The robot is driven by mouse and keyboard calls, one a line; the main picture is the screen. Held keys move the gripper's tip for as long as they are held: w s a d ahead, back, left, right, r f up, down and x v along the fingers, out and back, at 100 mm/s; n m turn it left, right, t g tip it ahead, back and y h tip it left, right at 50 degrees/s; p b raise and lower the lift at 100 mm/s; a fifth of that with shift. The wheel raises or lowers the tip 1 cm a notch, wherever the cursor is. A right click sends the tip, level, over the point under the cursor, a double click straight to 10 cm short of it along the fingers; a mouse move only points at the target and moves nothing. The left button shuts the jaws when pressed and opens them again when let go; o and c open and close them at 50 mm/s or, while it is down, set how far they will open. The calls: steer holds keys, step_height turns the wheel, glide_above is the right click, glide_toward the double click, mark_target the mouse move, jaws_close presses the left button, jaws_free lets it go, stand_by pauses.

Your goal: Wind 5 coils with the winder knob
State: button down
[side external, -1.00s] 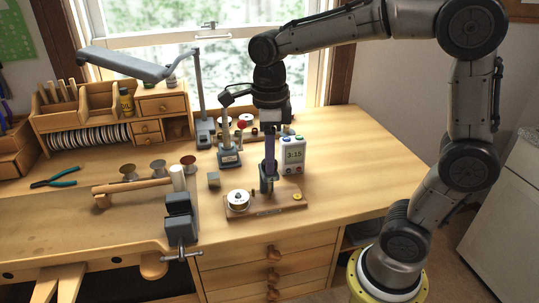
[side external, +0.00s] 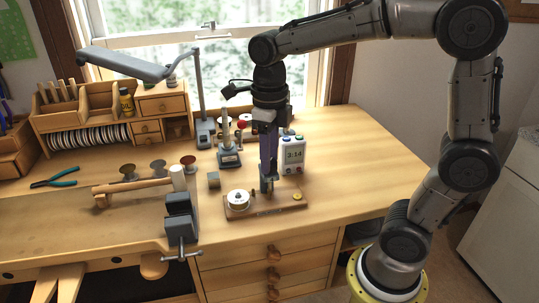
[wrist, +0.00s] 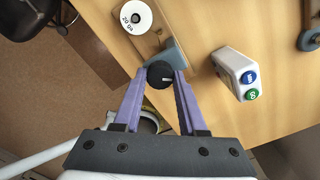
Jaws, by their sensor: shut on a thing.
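The winder (side external: 248,212) is a low wooden board on the bench with a grey upright bracket. A white-topped wire spool (side external: 238,198) sits at its left end and a yellow button (side external: 297,196) at its right end. In the wrist view the spool (wrist: 136,16) reads "20 ga". My gripper (side external: 267,184) points down at the bracket. In the wrist view the winder knob (wrist: 160,74), round and black with a white mark, sits between my purple fingertips (wrist: 161,76), which are shut on it. The side view hides the knob behind my fingers.
A white timer (side external: 292,155) reading 3:14 stands close behind the winder, right of my fingers; the wrist view shows its blue and green buttons (wrist: 250,85). A grey vise (side external: 181,218) and small block (side external: 213,180) are left. The bench's right side is clear.

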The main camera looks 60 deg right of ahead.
steer(key=shift+r, duration=0.1)
steer(key=shift+c, duration=2.3)
jaws_free()
step_height(320, 180, up, 14)
